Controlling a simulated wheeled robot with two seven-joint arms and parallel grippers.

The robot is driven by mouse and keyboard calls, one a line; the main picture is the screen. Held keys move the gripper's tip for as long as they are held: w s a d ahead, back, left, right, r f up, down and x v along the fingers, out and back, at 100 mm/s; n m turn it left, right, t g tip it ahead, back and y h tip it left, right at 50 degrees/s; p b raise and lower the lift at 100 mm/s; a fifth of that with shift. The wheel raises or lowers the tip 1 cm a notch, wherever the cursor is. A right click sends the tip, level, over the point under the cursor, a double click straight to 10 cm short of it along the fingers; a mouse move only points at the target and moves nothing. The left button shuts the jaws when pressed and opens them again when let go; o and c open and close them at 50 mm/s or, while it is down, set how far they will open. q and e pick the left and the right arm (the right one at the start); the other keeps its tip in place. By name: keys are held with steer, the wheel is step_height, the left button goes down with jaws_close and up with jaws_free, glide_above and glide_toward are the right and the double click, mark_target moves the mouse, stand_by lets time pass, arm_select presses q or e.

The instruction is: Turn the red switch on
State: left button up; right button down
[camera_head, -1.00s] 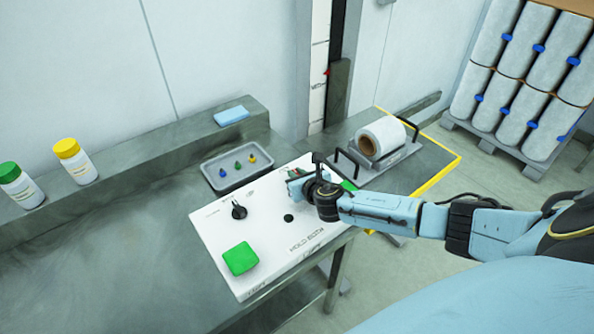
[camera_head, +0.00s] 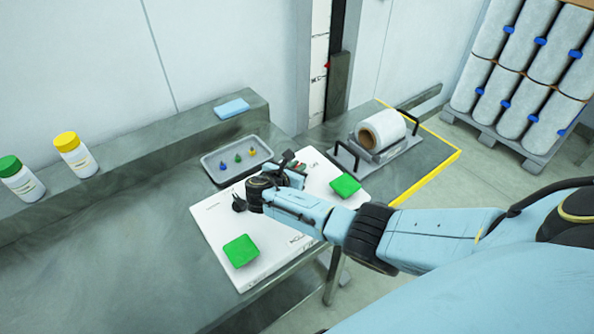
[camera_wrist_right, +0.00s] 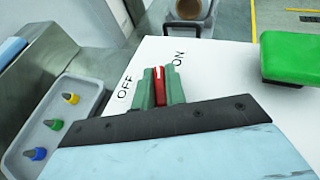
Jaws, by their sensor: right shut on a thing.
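The red switch (camera_wrist_right: 159,86) shows in the right wrist view between the two green fingers of my right gripper (camera_wrist_right: 159,92). The fingers are shut on it from both sides, and only its top and near face show. The label "OFF" is left of the fingers and "ON" is to their upper right. The switch sits on the white control panel (camera_head: 232,213). In the head view my right gripper (camera_head: 297,168) is at the panel's far edge, and the switch is mostly hidden there. My left gripper is not in view.
A black knob (camera_head: 238,204) sits left of my right wrist. Green buttons (camera_head: 240,251) and (camera_head: 345,185) flank the panel's near and right parts. A grey tray (camera_head: 210,172) with small coloured pieces stands behind the panel. A film roll (camera_head: 381,133) stands farther right.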

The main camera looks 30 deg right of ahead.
steer(key=m+g+b, duration=0.1)
steer(key=g+b, duration=0.1)
steer(key=m+g+h+b, duration=0.1)
steer(key=m+b, duration=0.1)
steer(key=shift+f+m+g+h, duration=0.15)
steer(key=shift+m+g+h, duration=0.15)
steer(key=shift+g, duration=0.1)
steer(key=shift+m+g+b, duration=0.7)
steer(key=shift+g+b, duration=0.1)
steer(key=shift+b, duration=0.25)
steer(key=shift+r, duration=0.2)
steer(key=shift+d, duration=0.1)
steer(key=c, duration=1.4)
jaws_free()
steer(key=shift+c, duration=0.2)
steer(key=v, duration=1.3)
steer(key=shift+a, duration=0.25)
